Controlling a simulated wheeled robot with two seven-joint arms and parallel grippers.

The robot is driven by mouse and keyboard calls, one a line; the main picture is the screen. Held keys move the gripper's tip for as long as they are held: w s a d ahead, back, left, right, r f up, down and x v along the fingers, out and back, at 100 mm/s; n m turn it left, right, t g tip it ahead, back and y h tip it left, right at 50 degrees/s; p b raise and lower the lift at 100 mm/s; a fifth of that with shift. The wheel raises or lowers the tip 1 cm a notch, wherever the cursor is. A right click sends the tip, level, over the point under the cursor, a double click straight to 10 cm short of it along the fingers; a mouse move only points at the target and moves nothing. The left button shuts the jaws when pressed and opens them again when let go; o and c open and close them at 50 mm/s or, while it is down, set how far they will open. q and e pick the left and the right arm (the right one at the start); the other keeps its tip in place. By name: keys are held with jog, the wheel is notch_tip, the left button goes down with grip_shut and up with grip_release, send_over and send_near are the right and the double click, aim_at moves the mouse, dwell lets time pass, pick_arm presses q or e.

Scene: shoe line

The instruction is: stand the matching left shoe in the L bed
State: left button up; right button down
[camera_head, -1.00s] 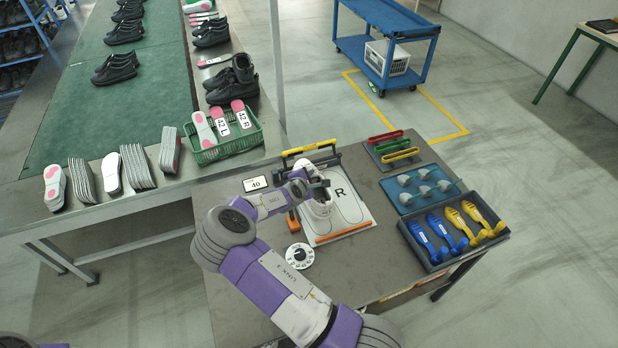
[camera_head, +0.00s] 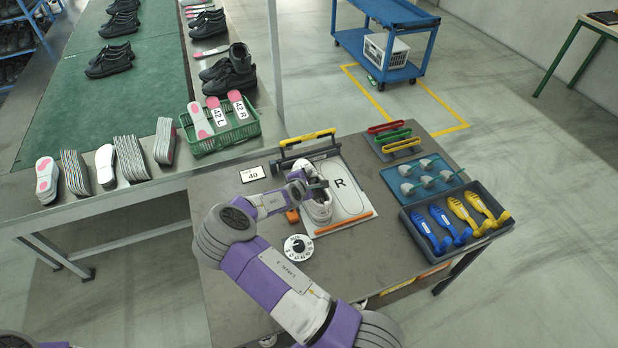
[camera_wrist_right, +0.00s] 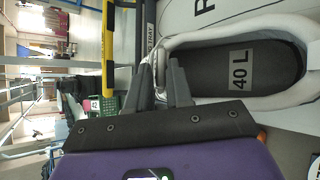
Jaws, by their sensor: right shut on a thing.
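A white shoe (camera_head: 319,211) rests over the left half of the white fitting tray (camera_head: 352,216), which shows a printed "R" outline on its right half. The shoe covers the L side, so that bed's outline is hidden. In the right wrist view the shoe's dark insole (camera_wrist_right: 225,75) reads "40 L". My right gripper (camera_head: 322,186) is shut on the shoe's white rim, and its dark fingers (camera_wrist_right: 163,80) show in the wrist view. The shoe looks upright and level; whether its sole fully touches the bed cannot be told. My left gripper is out of view.

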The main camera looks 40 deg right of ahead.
jog(key=shift+r, duration=0.1)
jog(key=c, duration=0.9)
grip_release()
jog(key=shift+c, duration=0.2)
notch_tip(320, 180, up, 10)
jog(key=p, duration=0.7)
